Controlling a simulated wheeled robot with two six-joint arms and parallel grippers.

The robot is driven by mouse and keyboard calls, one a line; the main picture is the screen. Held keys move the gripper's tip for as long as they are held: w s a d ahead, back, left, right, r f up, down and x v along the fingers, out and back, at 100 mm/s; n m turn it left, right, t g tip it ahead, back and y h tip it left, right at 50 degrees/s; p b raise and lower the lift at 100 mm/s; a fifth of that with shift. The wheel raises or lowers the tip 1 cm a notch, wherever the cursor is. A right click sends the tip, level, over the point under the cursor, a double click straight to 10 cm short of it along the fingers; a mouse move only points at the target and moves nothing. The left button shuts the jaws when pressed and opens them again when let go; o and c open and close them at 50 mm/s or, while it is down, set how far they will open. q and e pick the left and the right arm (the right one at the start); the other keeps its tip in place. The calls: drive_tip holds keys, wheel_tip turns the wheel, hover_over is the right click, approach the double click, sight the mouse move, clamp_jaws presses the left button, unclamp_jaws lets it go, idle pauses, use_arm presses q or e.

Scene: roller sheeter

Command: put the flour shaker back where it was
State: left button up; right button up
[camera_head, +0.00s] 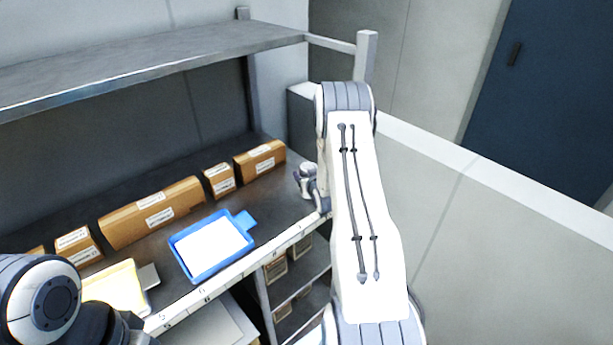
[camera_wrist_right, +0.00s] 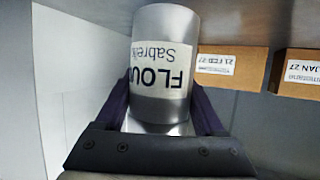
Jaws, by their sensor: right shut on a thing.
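The flour shaker (camera_wrist_right: 163,62) is a grey metal cylinder with a white label reading FLOUR, upside down in the right wrist view. My right gripper (camera_wrist_right: 160,108) is shut on it, with a dark finger on each side. In the head view my right arm reaches to the right end of the shelf board, and the gripper end is mostly hidden behind the arm. A small grey shape shows there, but I cannot tell how much of it is the shaker, or whether it touches the board. My left arm shows at the lower left; its fingers are out of view.
Several brown labelled boxes (camera_head: 152,212) line the back of the shelf board. A blue tray (camera_head: 178,252) with a white sheet lies in front of them. A yellow-and-white item (camera_head: 115,287) lies to its left. An upper shelf (camera_head: 150,68) hangs above. A wall stands close on the right.

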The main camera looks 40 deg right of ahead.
drive_tip(key=shift+f, duration=0.55)
drive_tip(key=shift+f, duration=0.1)
